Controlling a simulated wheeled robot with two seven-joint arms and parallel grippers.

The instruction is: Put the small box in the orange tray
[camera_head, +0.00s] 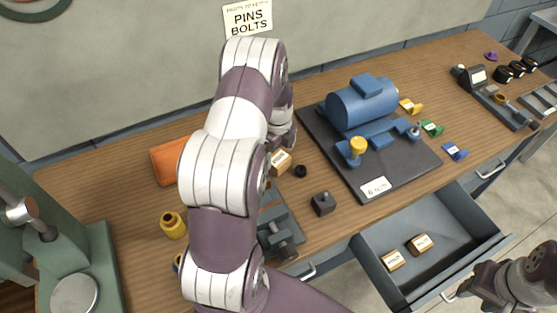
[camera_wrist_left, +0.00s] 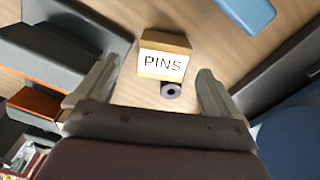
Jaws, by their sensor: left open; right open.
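A small tan box labelled PINS (camera_wrist_left: 163,63) sits on the wooden table; it also shows in the head view (camera_head: 281,161), just below my left gripper (camera_head: 283,138). In the left wrist view my left gripper (camera_wrist_left: 157,72) is open, with the box beyond and between its fingertips; I cannot tell whether they touch. The orange tray (camera_head: 167,160) lies at the left of the table, partly hidden behind my left arm. My right gripper (camera_head: 466,284) is at the lower right, by the open drawer's front and handle; its fingers show poorly.
A black ring (camera_wrist_left: 171,90) lies close to the box. A blue machine on a dark base (camera_head: 372,170) stands to the right. An open drawer (camera_head: 440,262) holds two small labelled boxes (camera_head: 420,243). A dark block (camera_head: 323,204) and yellow part (camera_head: 173,225) stand nearby.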

